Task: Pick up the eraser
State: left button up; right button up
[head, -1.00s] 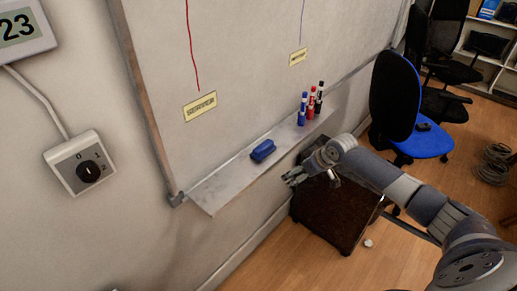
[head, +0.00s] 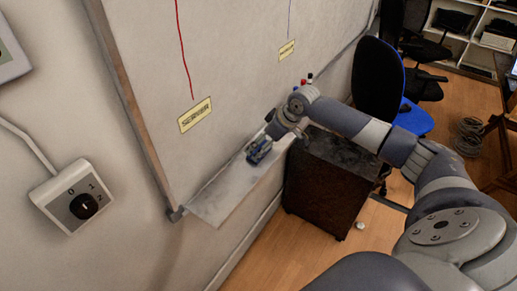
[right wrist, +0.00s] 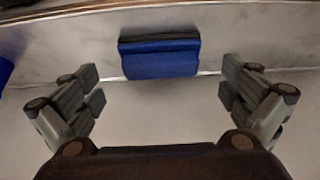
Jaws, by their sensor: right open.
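The blue eraser (right wrist: 160,58) with a dark top edge lies on the whiteboard's tray, centred ahead of my right gripper in the right wrist view. In the head view the eraser (head: 264,152) is partly hidden by the gripper. My right gripper (right wrist: 162,98) is open, one finger to each side, with nothing between the tips; the eraser lies just beyond them. In the head view my right gripper (head: 258,153) is over the tray at the eraser. My left gripper is not in view.
The light tray (head: 222,195) runs along the bottom of the whiteboard (head: 150,60). Markers (head: 303,82) stand farther along it, mostly behind my right arm. A dark cabinet (head: 325,185) stands below, with a blue chair (head: 378,85) behind. The near end of the tray is clear.

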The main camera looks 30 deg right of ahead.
aim_at(260, 146)
jog(key=x, duration=0.3)
jog(key=shift+p, duration=0.3)
jog(key=shift+w+f, duration=0.1)
jog(key=shift+f, duration=0.1)
jog(key=shift+r, duration=0.1)
jog(key=c, duration=1.1)
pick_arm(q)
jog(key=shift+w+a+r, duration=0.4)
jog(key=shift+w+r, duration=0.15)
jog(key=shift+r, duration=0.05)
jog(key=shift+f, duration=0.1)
pick_arm(e)
jog(key=shift+r, duration=0.1)
